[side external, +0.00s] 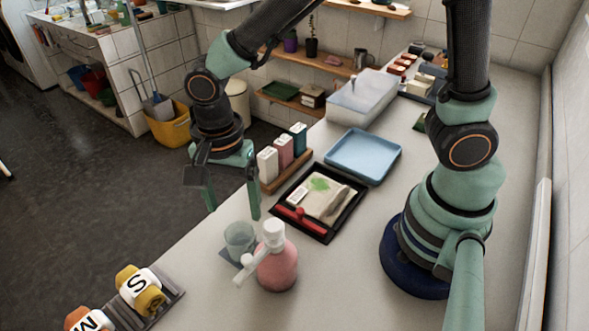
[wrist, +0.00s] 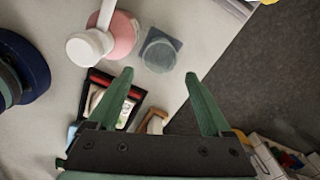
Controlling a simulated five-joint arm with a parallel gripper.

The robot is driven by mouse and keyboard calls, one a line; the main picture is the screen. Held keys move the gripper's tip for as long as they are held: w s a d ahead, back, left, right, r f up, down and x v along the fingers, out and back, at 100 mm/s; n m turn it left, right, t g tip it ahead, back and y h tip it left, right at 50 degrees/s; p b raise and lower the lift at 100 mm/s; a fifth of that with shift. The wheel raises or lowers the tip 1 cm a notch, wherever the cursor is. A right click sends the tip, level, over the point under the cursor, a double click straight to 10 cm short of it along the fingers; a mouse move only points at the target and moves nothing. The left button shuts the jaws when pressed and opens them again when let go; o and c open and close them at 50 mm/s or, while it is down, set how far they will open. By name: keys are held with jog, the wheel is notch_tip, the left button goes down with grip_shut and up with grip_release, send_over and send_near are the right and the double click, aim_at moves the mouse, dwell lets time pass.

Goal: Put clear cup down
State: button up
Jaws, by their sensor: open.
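The clear cup (side external: 240,239) stands upright on a dark square coaster (side external: 229,256) on the counter, just left of the pink pump bottle (side external: 277,268). In the wrist view the clear cup (wrist: 159,53) also shows on its coaster (wrist: 176,43), beyond my fingertips. My gripper (side external: 231,210) is open and empty, above and behind the cup near the counter's left edge. The fingers are apart from the cup. In the wrist view my gripper (wrist: 160,75) has both green fingers spread wide with nothing between them.
The pink bottle's white pump (side external: 258,255) sticks out close to the cup. A black tray (side external: 320,200) with a red-handled tool, a blue tray (side external: 363,155) and several small boxes (side external: 284,155) stand behind. The counter edge drops off left.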

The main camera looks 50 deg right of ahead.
jog(key=d+r+n+t, duration=0.2)
jog(key=d+r+n, duration=0.4)
jog(key=d, duration=0.3)
jog(key=s+d+r+n+t, duration=0.1)
jog(key=d+r+n+t, duration=0.2)
jog(key=d+r+n, duration=0.4)
jog(key=d, duration=0.3)
jog(key=shift+r+n+t, duration=0.3)
